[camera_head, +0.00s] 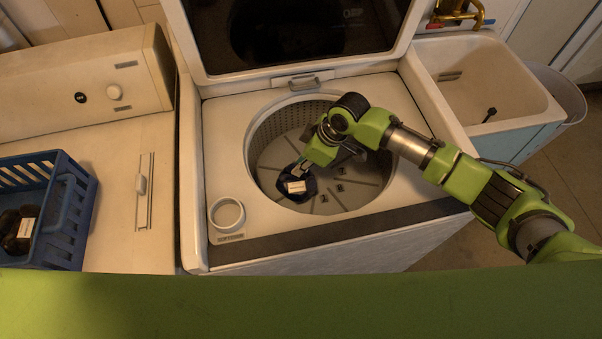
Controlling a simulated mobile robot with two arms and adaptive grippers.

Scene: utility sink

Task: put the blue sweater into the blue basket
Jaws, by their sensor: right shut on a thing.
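The blue sweater (283,179) is a small dark blue bundle with a white label, in the drum of the open washing machine (320,238). My right gripper (300,173) reaches down into the drum from the right and is shut on the sweater; its fingertips are small and partly hidden. The blue basket (70,215) stands at the left on the neighbouring machine's top. It holds a dark folded item with a white label (24,228). My left gripper is not in view.
The washer's lid (300,70) stands open at the back. A white round cup-like ring (227,214) sits at the washer's front left corner. A sink (480,85) with a brass tap is at the right. The basket's raised walls and the drum rim are edges here.

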